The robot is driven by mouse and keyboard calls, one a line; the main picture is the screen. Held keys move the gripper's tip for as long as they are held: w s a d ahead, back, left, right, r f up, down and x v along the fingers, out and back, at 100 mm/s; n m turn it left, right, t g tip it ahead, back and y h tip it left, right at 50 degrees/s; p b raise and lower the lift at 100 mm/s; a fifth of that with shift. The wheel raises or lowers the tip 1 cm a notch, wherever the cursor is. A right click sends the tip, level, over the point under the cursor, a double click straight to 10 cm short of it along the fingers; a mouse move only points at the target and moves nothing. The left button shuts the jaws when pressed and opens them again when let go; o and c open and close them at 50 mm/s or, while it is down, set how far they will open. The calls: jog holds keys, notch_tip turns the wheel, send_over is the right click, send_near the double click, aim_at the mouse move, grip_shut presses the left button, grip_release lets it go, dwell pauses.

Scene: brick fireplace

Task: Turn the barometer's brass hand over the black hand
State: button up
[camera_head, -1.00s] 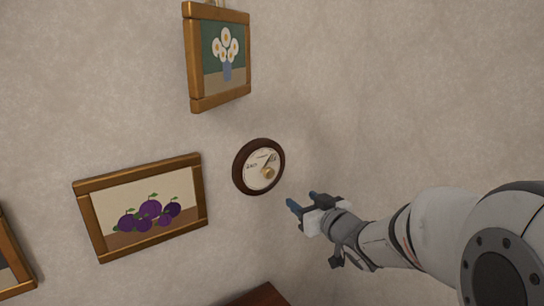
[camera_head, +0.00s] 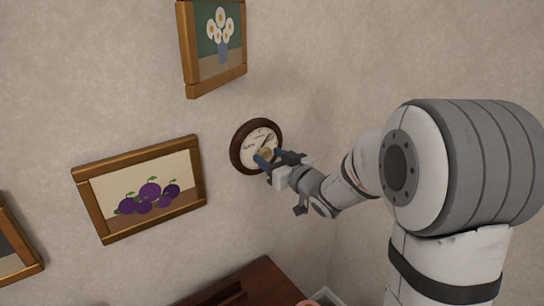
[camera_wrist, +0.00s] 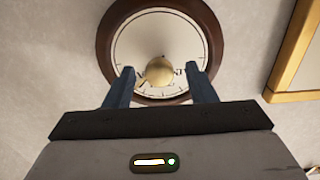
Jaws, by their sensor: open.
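The barometer (camera_head: 236,150) hangs on the wall, round with a dark wooden rim and a pale dial. In the wrist view its dial (camera_wrist: 150,32) fills the top middle, with a round brass knob (camera_wrist: 159,71) at its centre. A dark hand (camera_head: 266,138) shows on the dial in the head view; I cannot make out the brass hand apart from the knob. My gripper (camera_head: 268,158) is open in front of the dial. In the wrist view its two blue fingers (camera_wrist: 160,72) stand left and right of the knob, with a gap on each side.
A framed flower picture (camera_head: 243,45) hangs above the barometer and a framed plum picture (camera_head: 199,170) to its left. A brown wooden furniture top (camera_head: 262,280) lies below. The wall to the right is bare.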

jog(key=c, duration=1)
jog(key=shift+o, duration=0.2)
jog(key=shift+f, duration=0.1)
jog(key=shift+b, duration=0.6)
jog(key=shift+n+b, duration=0.5)
jog(key=o, duration=1)
jog(key=shift+c, duration=0.2)
